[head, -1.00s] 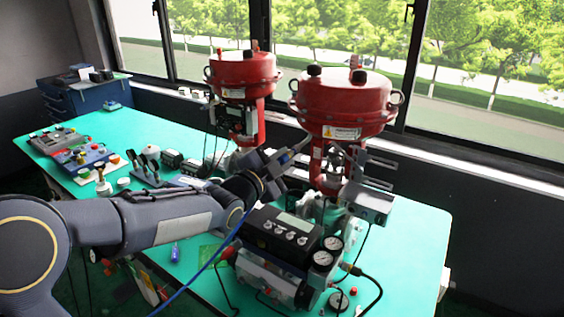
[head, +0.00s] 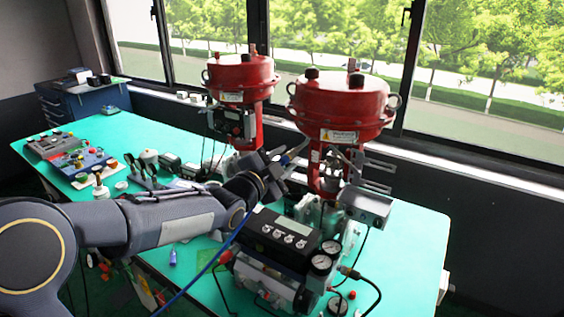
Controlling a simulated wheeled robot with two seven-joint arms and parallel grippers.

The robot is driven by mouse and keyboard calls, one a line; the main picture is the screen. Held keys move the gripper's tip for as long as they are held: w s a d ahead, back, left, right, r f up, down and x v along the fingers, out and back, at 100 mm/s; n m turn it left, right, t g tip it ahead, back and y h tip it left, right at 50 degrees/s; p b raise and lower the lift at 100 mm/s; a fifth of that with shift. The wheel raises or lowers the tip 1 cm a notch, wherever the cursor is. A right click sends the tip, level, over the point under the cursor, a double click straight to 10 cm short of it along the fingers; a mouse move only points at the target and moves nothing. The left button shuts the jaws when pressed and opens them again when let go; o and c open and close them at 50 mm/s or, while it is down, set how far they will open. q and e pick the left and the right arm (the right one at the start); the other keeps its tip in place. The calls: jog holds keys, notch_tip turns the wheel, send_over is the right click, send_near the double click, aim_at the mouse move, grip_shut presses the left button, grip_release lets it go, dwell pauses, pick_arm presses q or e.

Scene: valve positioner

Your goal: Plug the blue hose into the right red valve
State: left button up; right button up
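The right red valve (head: 340,103) stands large on the teal table, with metal fittings and a bracket (head: 366,207) below its red head. My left gripper (head: 290,153) is just left of the valve's red neck, and I cannot tell whether it touches. The blue hose (head: 204,268) rises from the bottom edge to this gripper, which appears shut on it. The hose's end is hidden at the gripper. The left red valve (head: 240,78) stands farther back. My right gripper is out of view.
A black and silver positioner unit with two gauges (head: 320,264) stands in front of the right valve, close below my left gripper. Control boxes (head: 80,160) stand at the table's left. The right end of the teal table (head: 420,245) is clear.

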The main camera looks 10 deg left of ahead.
pick_arm(q)
jog(key=shift+o, duration=0.6)
jog(key=shift+s+a, duration=0.2)
jog(key=shift+s, duration=0.1)
jog(key=s+a+f+n+g+y+b, duration=0.1)
jog(key=s+a+f+n+g+y, duration=0.3)
jog(key=s+a+n, duration=0.55)
jog(key=s+f+n+g, duration=0.3)
jog(key=s+f, duration=0.3)
jog(key=s, duration=0.8)
jog(key=s+d+f+n+g+h, duration=0.1)
jog(key=s+f+n+g, duration=0.3)
jog(key=s, duration=0.9)
notch_tip(320, 180, down, 2)
jog(key=shift+s+f, duration=0.25)
jog(key=shift+s, duration=0.1)
